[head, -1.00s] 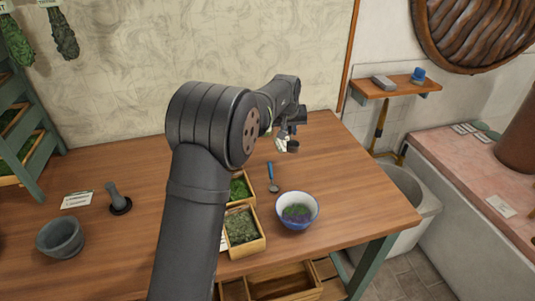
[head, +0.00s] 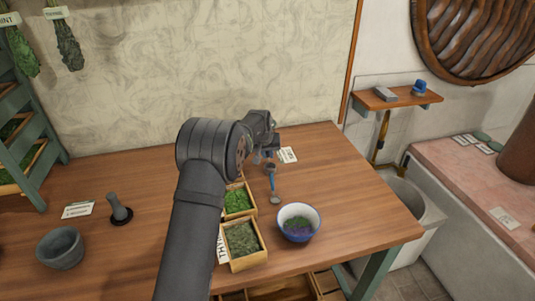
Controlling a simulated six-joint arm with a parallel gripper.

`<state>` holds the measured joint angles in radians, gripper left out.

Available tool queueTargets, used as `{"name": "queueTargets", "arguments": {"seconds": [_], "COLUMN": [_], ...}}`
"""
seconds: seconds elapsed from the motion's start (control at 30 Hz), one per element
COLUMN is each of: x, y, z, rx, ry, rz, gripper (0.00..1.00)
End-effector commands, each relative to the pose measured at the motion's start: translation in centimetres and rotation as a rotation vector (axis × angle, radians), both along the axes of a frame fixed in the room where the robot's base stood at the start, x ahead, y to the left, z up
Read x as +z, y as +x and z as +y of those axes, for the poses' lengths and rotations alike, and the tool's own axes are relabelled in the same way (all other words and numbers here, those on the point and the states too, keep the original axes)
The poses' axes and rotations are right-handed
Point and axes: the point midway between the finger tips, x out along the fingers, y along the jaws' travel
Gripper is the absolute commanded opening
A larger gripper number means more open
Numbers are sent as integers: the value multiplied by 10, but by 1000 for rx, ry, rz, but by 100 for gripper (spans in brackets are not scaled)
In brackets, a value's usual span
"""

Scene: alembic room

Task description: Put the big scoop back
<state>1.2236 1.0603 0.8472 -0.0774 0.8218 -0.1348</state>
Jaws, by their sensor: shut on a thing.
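My gripper (head: 265,155) is over the back of the wooden table, partly hidden by my own arm. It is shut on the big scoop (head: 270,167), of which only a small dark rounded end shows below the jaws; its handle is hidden. A smaller blue-handled scoop (head: 273,186) lies on the table just in front of it. In the picture the held scoop's end almost meets the tip of the blue handle; I cannot tell whether they touch. A white label card (head: 288,155) lies on the table right of my gripper.
Two wooden boxes of herbs, one bright green (head: 238,201) and one grey-green (head: 241,241), stand in front. A blue-rimmed bowl (head: 298,222) stands right of them. A mortar (head: 61,248) and pestle (head: 118,209) are at left. The table's right side is clear.

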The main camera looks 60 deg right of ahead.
Motion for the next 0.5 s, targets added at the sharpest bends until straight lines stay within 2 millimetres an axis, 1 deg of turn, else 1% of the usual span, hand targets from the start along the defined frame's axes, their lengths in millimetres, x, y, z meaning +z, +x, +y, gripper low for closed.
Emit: {"name": "queueTargets", "arguments": {"seconds": [0.17, 0.33, 0.37, 0.4, 0.43, 0.47, 0.5], "x": [1, -3, -3, -3, -3, -3, -3], "y": [0, 0, 0, 0, 0, 0, 0], "z": [0, 0, 0, 0, 0, 0, 0], "rx": [0, 0, 0, 0, 0, 0, 0], "ry": [-2, -1, -1, -1, -1, -1, -1], "rz": [-1, 0, 0, 0, 0, 0, 0], "gripper": [0, 0, 21, 28, 34, 36, 36]}}
